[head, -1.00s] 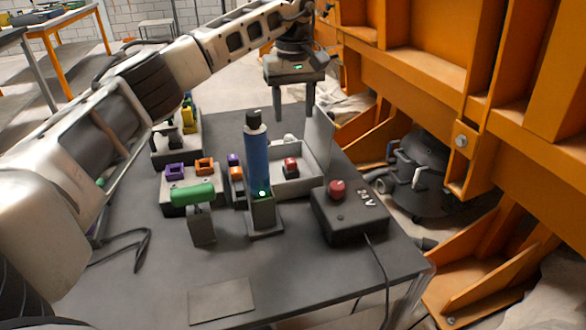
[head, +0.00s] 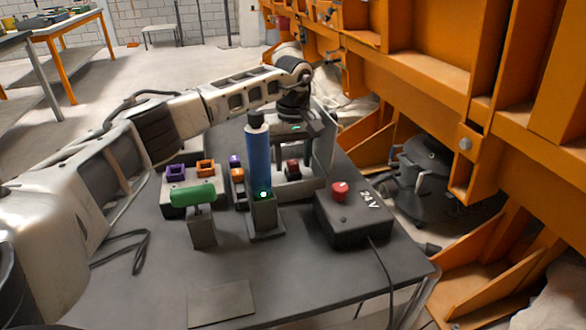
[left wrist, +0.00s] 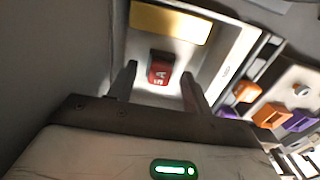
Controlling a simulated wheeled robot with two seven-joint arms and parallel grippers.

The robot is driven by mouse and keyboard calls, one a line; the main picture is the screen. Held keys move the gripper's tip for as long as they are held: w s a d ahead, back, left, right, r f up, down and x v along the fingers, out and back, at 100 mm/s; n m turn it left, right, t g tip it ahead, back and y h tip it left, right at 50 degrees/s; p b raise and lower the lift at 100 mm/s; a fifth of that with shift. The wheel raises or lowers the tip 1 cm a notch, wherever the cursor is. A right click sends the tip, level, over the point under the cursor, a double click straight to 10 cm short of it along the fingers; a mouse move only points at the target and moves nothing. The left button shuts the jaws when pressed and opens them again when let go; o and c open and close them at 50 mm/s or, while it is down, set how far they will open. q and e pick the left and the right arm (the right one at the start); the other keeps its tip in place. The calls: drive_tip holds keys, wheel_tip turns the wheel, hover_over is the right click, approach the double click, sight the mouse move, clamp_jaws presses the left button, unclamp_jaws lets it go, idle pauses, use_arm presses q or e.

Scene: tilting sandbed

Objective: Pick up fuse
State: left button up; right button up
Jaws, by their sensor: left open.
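The fuse (head: 293,167) is a small dark red block marked "5A". It sits in an open light-grey box (head: 298,189) on the table. It also shows in the left wrist view (left wrist: 160,69). My left gripper (head: 297,164) is open and points down into the box. In the left wrist view its two fingertips (left wrist: 159,76) appear on either side of the fuse, with gaps on both sides. I cannot tell whether the tips are level with it. My right gripper is not in view.
A blue cylinder (head: 259,162) stands upright in a holder in front of the box. A control box (head: 352,221) marked 24V with a red button is to the right. A green-handled tool (head: 194,195) and coloured blocks are to the left. The orange frame (head: 425,95) borders the right.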

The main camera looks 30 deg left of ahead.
use_arm(q)
clamp_jaws()
drive_tip(key=shift+r, duration=0.1)
